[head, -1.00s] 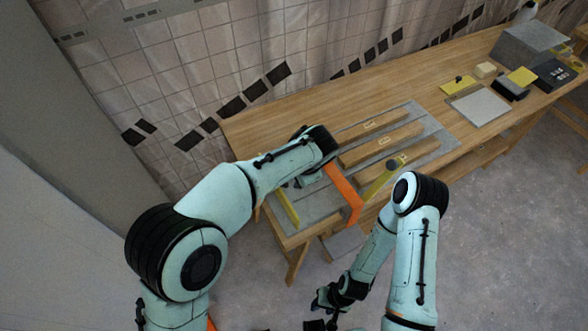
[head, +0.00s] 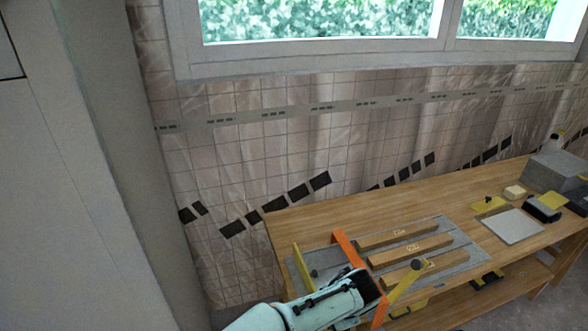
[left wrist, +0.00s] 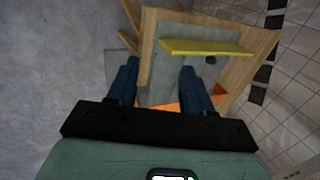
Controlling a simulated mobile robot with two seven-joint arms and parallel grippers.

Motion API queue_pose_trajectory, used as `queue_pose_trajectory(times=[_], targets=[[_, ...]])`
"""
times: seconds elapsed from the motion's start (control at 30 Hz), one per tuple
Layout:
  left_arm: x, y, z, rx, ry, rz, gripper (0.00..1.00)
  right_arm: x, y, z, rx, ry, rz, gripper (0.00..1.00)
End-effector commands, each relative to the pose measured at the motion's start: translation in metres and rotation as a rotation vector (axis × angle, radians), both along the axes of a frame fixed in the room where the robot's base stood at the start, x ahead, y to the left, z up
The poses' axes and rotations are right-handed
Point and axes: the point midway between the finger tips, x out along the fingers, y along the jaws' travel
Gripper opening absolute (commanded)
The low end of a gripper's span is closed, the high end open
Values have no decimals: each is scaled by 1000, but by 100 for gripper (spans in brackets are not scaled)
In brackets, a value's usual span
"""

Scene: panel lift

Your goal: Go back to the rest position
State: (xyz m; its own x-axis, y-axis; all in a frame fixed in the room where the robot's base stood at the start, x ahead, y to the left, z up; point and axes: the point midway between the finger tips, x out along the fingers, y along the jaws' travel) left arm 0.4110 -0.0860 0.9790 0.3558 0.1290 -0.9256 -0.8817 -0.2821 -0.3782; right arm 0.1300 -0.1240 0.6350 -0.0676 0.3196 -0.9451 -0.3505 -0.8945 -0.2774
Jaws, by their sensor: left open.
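My left arm enters the head view from the bottom, and its dark wrist end is low over the left end of the wooden workbench (head: 300,220). My left gripper (left wrist: 157,68) shows in the left wrist view with its two dark fingers wide apart and nothing seen between them but the surface beyond. A grey panel (head: 455,255) lies on the bench near the arm. It also shows beyond the fingers in the left wrist view (left wrist: 172,65). My right arm and gripper are out of both current views.
Several wooden bars (head: 410,250) lie on the panel. An orange bar (head: 347,250), a yellow strip (head: 302,268) and a yellow upright piece (head: 404,284) are close to my left wrist. A pale tile (head: 512,226) and a grey box (head: 553,170) stand farther right.

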Motion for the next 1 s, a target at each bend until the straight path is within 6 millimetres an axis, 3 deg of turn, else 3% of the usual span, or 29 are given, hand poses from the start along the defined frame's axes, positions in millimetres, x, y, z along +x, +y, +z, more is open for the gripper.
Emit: queue_pose_trajectory(times=[0.03,0.27,0.37,0.53,0.6,0.7,0.8,1.0], targets=[[-2,15,-34,-17,58,32,51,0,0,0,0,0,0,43],[-36,62,-158,-195,281,224,51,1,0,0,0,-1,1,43],[-70,90,-215,-300,388,388,51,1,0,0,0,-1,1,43],[-153,143,-298,-494,527,825,51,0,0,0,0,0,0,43],[-189,163,-320,-551,546,1035,51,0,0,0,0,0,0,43],[-233,185,-336,-589,541,1287,51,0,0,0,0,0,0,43],[-262,200,-342,-596,519,1459,51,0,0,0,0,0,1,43],[-282,210,-344,-593,492,1578,51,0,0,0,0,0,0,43]])
